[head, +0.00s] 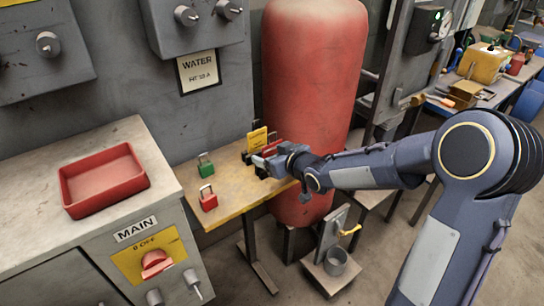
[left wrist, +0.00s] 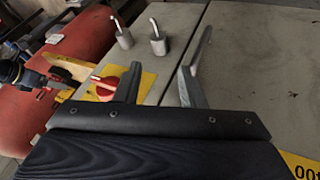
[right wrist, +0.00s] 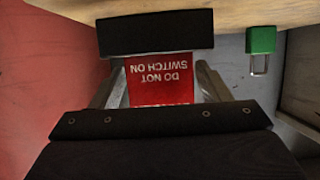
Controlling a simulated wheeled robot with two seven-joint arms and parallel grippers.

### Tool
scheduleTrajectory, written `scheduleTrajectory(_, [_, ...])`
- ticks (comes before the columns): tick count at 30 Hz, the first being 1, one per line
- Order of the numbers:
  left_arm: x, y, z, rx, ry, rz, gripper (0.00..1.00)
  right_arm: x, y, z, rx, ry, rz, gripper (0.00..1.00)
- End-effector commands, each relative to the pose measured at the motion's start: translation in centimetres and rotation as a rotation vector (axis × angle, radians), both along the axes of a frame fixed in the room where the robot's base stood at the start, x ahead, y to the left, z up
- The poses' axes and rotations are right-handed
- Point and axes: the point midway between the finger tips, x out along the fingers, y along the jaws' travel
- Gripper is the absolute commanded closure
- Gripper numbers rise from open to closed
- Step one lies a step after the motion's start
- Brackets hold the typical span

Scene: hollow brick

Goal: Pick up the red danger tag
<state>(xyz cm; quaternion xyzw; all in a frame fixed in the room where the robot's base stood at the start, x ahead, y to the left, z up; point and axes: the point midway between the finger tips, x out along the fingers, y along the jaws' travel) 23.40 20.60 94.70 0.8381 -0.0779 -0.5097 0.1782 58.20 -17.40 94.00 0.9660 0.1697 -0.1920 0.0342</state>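The red danger tag (right wrist: 160,88), with upside-down white letters "DO NOT SWITCH ON", shows in the right wrist view. It lies between the two fingers of my right gripper (right wrist: 160,85), which stand apart close to its side edges. A black block (right wrist: 155,33) covers the tag's far end. In the head view my right gripper (head: 268,160) is at the right end of the small wooden table (head: 235,196) and hides much of the tag. My left gripper (left wrist: 165,78) is open and empty in the left wrist view, over the grey cabinet; it is outside the head view.
A yellow tag (head: 257,138) stands right behind the right gripper. A green padlock (head: 205,168) and a red padlock (head: 208,202) stand on the table's left part. A red tray (head: 103,181) sits on the cabinet. A large red tank (head: 312,90) stands behind the table.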

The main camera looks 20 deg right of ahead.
Motion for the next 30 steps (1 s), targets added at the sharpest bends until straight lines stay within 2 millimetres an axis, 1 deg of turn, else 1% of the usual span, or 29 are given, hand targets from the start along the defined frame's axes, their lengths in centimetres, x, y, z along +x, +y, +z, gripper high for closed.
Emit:
scheduleTrajectory(1, [0.0,0.0,0.0,0.0,0.0,0.0,0.64,0.0,0.0,0.0,0.0,0.0,0.0,0.37])
scheduleTrajectory(7, [0.0,0.0,0.0,0.0,0.0,0.0,0.64,0.0,0.0,0.0,0.0,0.0,0.0,0.64])
scheduleTrajectory(15, [0.0,0.0,0.0,0.0,0.0,0.0,0.64,0.0,0.0,0.1,0.0,-0.001,0.0,0.64])
scheduleTrajectory(20, [0.0,0.0,0.2,0.0,0.0,0.0,0.64,0.0,0.0,1.1,0.001,-0.002,0.0,0.64])
scheduleTrajectory(23, [0.0,0.0,0.5,0.0,0.0,0.0,0.64,0.0,0.0,2.4,0.002,-0.003,0.0,0.64])
scheduleTrajectory(25, [0.0,0.0,0.6,0.0,0.0,0.0,0.64,0.0,0.0,3.6,0.0,-0.005,0.0,0.64])
scheduleTrajectory(26, [0.0,0.0,0.2,0.0,0.0,0.0,0.64,-0.4,0.5,3.9,0.0,-0.006,0.003,0.64])
scheduleTrajectory(29, [0.0,0.0,-0.3,0.0,0.0,0.0,0.64,-1.6,1.6,5.7,0.001,-0.008,0.005,0.64])
scheduleTrajectory(30, [0.0,0.0,-0.6,0.0,0.0,0.0,0.64,-2.1,2.2,6.5,0.002,-0.011,0.005,0.64])
